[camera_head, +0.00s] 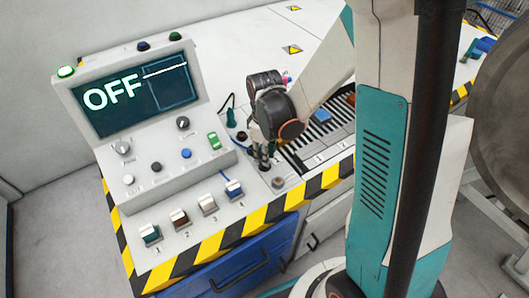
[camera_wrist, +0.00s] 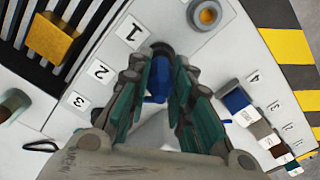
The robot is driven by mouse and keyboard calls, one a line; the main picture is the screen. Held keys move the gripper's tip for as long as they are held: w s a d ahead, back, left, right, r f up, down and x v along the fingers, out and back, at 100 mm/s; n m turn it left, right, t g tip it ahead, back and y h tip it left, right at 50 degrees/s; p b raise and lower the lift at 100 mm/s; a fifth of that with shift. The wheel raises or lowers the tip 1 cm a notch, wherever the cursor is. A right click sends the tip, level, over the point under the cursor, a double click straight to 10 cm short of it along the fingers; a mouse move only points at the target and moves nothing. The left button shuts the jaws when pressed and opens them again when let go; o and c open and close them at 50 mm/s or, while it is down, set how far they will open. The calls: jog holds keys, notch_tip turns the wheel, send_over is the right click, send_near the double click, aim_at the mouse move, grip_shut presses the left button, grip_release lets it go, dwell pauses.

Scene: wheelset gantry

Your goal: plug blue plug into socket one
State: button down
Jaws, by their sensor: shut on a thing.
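My gripper (camera_wrist: 158,75) is shut on the blue plug (camera_wrist: 157,84), seen between the green-padded fingers in the wrist view. The plug's far end meets or hides a dark round fitting (camera_wrist: 162,49) beside the label 1 (camera_wrist: 130,31). I cannot tell whether it is seated in it. In the head view my gripper (camera_head: 262,157) points down at the console top, and the plug there is hidden by the fingers. Labels 2 (camera_wrist: 100,72) and 3 (camera_wrist: 78,101) lie farther along the same row.
A ringed fitting (camera_head: 278,182) sits close to the gripper, near the striped edge. Several numbered switches (camera_head: 208,205) line the console front. The screen (camera_head: 130,90) reads OFF. A slotted black rack (camera_head: 312,133) carries a blue block (camera_head: 322,117) behind the gripper.

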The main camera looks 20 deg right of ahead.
jog(key=shift+f+b, duration=0.4)
jog(key=shift+f, duration=0.1)
jog(key=c, duration=1.4)
grip_release()
jog(key=shift+o, duration=0.2)
notch_tip(320, 180, up, 12)
jog(key=s+r+m+t, duration=0.7)
jog(key=s+r+m, duration=0.1)
jog(key=s, duration=0.4)
jog(key=shift+s+r, duration=0.25)
jog(key=shift+r, duration=0.3)
